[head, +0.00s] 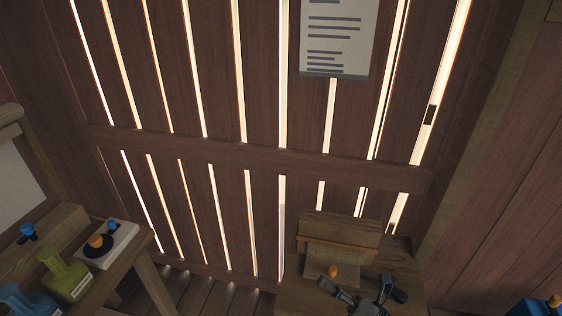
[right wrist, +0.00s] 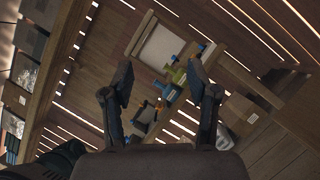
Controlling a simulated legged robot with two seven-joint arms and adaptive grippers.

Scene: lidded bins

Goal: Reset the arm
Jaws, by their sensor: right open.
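My right gripper (head: 356,290) shows at the bottom of the head view, in front of a small wooden stand. In the right wrist view its two dark fingers (right wrist: 160,85) are spread wide apart, with nothing held between them. Background objects show past the fingers, apart from them. My left gripper is not in either view.
On a wooden table at lower left in the head view are a green bottle (head: 65,275), a blue bottle (head: 25,300) and a white box with an orange knob (head: 105,243). The wooden stand (head: 340,232) is close to the slatted wall. A paper (head: 337,35) hangs above.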

